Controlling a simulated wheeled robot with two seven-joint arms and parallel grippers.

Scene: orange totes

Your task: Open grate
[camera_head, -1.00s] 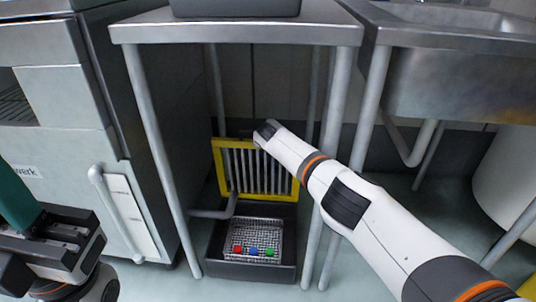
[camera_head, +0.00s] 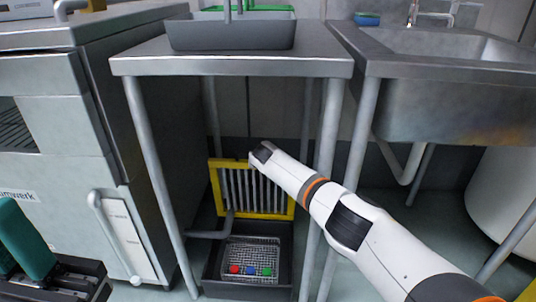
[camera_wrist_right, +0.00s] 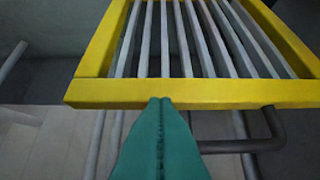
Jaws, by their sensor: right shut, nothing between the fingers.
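The grate (camera_head: 216,188) has a yellow frame with grey bars and stands raised behind a dark floor basin (camera_head: 248,291) under the table. It fills the upper part of the right wrist view (camera_wrist_right: 110,92). My right gripper (camera_wrist_right: 160,100) is shut and empty, its green fingertips at the grate's yellow edge; I cannot tell whether they touch. In the head view my right arm covers the grate's upper right part and hides the fingers. My left gripper (camera_head: 28,245) is at the lower left, away from the grate, partly cut off; its opening is unclear.
A mesh basket (camera_head: 265,241) with red, blue and green pieces sits in the basin. Table legs (camera_head: 160,190) stand on both sides. A grey pipe (camera_head: 205,234) runs by the basin. A cabinet (camera_head: 75,140) is left, a sink (camera_head: 460,90) right.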

